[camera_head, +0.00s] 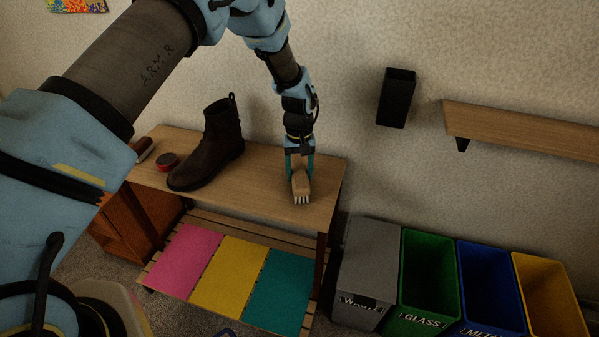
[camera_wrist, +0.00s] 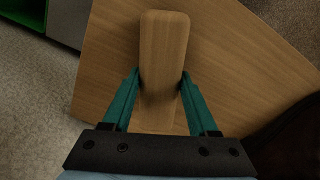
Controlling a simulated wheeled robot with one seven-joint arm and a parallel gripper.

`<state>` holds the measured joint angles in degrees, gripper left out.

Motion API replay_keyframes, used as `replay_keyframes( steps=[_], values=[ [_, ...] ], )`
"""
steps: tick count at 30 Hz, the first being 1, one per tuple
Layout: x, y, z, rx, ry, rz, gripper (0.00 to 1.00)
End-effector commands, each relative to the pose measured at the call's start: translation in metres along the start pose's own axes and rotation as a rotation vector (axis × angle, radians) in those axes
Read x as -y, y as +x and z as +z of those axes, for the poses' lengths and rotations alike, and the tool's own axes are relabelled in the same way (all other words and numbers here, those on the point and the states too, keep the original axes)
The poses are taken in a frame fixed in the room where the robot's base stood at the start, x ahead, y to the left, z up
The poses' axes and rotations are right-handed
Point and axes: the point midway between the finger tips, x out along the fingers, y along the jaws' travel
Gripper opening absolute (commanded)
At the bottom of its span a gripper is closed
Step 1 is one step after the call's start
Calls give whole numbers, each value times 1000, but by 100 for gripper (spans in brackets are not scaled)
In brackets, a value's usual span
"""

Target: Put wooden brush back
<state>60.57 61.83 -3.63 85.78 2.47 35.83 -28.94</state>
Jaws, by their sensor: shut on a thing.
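The wooden brush (camera_head: 301,186) has a pale wooden back and light bristles pointing down. My gripper (camera_head: 300,174) is shut on it, with one teal finger on each side. The brush is at the right part of the wooden bench top (camera_head: 265,192); I cannot tell whether its bristles touch the surface. In the wrist view, the brush's smooth wooden back (camera_wrist: 163,65) lies between the fingers of my gripper (camera_wrist: 160,88), and its bristles are hidden beneath.
A dark brown boot (camera_head: 212,150) stands left of the brush, with a small round red tin (camera_head: 167,161) and another brush-like item (camera_head: 142,149) farther left. Pink, yellow and teal mats lie below. Bins stand right. A black holder (camera_head: 396,97) and a shelf (camera_head: 520,127) are on the wall.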

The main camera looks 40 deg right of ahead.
Motion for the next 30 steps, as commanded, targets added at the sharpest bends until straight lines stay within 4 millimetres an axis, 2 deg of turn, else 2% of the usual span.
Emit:
replay_keyframes(
  steps=[1,2,9,20,23,30],
  values=[
    [0,3,0,0,0,0,7],
    [0,2,0,0,0,0,62],
    [0,2,0,0,0,0,89],
    [0,-5,0,-1,0,0,89],
    [0,-18,-1,-3,0,1,89],
    [0,-68,-1,-3,0,2,89]
  ],
)
